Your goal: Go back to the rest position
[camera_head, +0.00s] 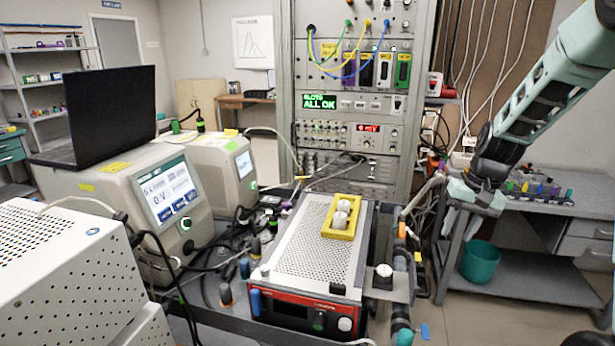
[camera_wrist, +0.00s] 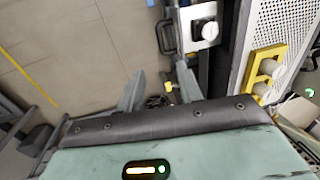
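My gripper (camera_wrist: 160,68) shows in the wrist view with its two grey fingers spread apart and nothing between them. Floor and the edge of the bench equipment lie beyond the fingertips. In the head view my arm (camera_head: 545,85) comes down from the upper right, and its wrist end is right of the perforated instrument (camera_head: 310,255), in front of the grey side bench. The fingers are hard to make out there. A yellow holder (camera_head: 328,230) with two white rounded pieces (camera_head: 341,213) sits on the perforated top, apart from my gripper; the holder also shows in the wrist view (camera_wrist: 252,72).
An instrument rack (camera_head: 350,165) stands behind, with coloured modules and a green "ALL OK" display. A laptop (camera_head: 105,115) and boxed instruments are at left. Cables and a pipe run beside the perforated instrument. A teal bin (camera_head: 480,262) stands at right. Floor at right is partly clear.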

